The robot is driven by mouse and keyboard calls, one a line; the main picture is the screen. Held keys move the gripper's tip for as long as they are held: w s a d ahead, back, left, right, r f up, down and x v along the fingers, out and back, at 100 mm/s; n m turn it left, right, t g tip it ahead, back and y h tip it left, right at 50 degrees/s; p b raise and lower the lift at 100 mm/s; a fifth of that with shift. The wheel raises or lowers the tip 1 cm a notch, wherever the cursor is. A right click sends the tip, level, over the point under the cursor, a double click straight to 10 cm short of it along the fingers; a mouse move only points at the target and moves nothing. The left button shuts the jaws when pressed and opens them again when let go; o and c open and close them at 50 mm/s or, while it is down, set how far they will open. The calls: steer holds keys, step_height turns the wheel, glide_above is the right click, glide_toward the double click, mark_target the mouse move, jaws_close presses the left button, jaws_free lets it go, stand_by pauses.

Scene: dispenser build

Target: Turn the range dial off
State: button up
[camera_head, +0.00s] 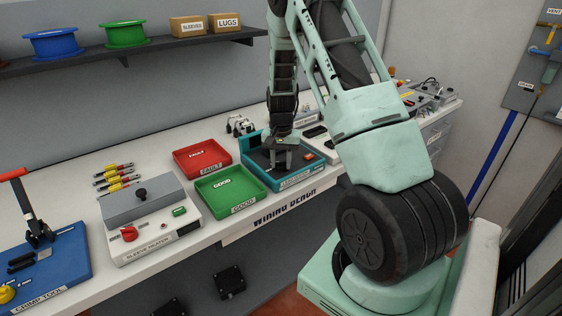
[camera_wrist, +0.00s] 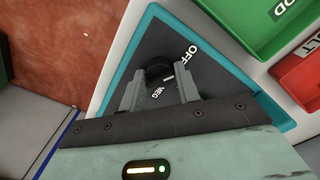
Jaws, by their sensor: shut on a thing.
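The range dial (camera_wrist: 158,72) is a small black knob on the dark face of the teal tester (camera_head: 262,179). The labels OFF and MEG are printed around it in the wrist view. A short white mark shows at the knob's right side; I cannot tell exactly which label it points at. My gripper (camera_wrist: 160,82) has its two grey fingers on either side of the knob, shut on it. In the head view my gripper (camera_head: 281,160) points down over the tester and the dial is hidden behind it.
A green GOOD tray (camera_head: 207,201) and a red FAULT tray (camera_head: 179,164) stand left of the tester. A sleeve heater (camera_head: 160,246) with a red knob and a blue crimp tool (camera_head: 62,270) are farther left. Bench equipment (camera_head: 420,98) lies to the right.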

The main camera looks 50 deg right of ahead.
steer(key=o, duration=1)
steer(key=shift+c, duration=0.2)
step_height(320, 180, up, 17)
steer(key=b, duration=0.2)
steer(key=shift+r, duration=0.2)
steer(key=s+a+n+y, duration=0.2)
steer(key=a+n, duration=0.7)
steer(key=a, duration=2.1)
steer(key=s+a+f+n, duration=0.1)
steer(key=s+a+n, duration=0.4)
steer(key=s, duration=0.5)
steer(key=s+a+f+n+h, duration=0.1)
steer(key=s+a+f+n, duration=0.1)
steer(key=s+a+n, duration=0.3)
steer(key=s+a, duration=0.4)
steer(key=s, duration=0.2)
steer(key=shift+s+a, duration=0.2)
steer(key=shift+a, duration=0.05)
